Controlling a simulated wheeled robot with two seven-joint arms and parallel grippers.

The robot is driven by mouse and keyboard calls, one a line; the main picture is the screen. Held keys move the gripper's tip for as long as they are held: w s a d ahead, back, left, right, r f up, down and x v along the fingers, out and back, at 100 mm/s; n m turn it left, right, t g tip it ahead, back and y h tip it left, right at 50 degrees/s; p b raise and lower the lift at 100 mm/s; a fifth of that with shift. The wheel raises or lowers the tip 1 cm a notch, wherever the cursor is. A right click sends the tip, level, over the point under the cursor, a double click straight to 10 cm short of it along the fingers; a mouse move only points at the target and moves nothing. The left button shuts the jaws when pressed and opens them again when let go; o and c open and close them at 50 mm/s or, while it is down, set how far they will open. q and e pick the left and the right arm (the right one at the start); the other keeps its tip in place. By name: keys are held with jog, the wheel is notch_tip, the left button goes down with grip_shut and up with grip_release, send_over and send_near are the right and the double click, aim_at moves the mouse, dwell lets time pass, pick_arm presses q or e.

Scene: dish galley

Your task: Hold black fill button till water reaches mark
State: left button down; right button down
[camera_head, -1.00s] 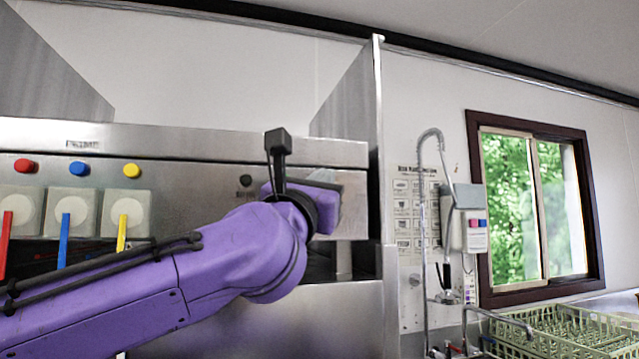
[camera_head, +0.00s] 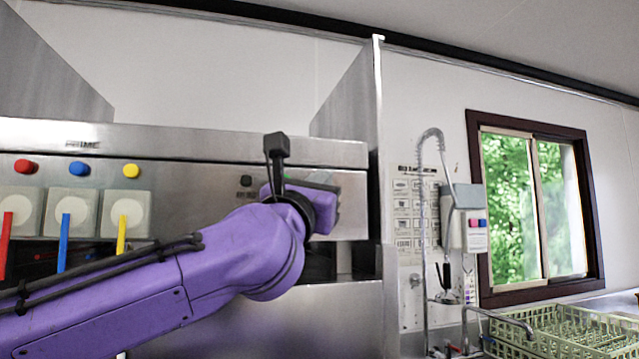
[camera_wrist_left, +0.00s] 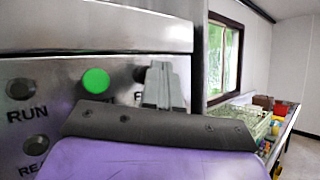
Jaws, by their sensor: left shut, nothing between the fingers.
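My left gripper (camera_head: 322,196) is at the steel front panel (camera_head: 205,174), with its fingertips hidden by my own wrist in the head view. In the left wrist view its fingers (camera_wrist_left: 164,88) are shut and empty. They point at the panel beside a dark round button (camera_wrist_left: 141,74), which they partly cover. A label starting with F sits below that button, the rest hidden. Whether the fingertips touch the button, I cannot tell. A bright green button (camera_wrist_left: 95,80) is left of it. No water or level mark shows. My right gripper is out of view.
Left on the panel are red (camera_head: 25,166), blue (camera_head: 79,168) and yellow (camera_head: 131,170) knobs above coloured levers. A dark button marked RUN (camera_wrist_left: 19,88) is further left. A steel side wall (camera_head: 377,150) stands right. A green dish rack (camera_head: 560,330) is beyond, below the window.

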pick_arm(q)
jog(key=shift+w+a, duration=0.1)
jog(key=shift+w, duration=0.25)
dwell(1.6)
jog(key=shift+s, duration=0.15)
dwell(1.6)
jog(key=shift+s+d, duration=0.25)
jog(key=shift+s, duration=0.4)
jog(key=shift+b, duration=0.3)
jog(key=s, duration=0.1)
jog(key=s+d+b, duration=0.1)
jog(key=s, duration=0.2)
jog(key=shift+s+d, duration=0.3)
jog(key=shift+s, duration=0.1)
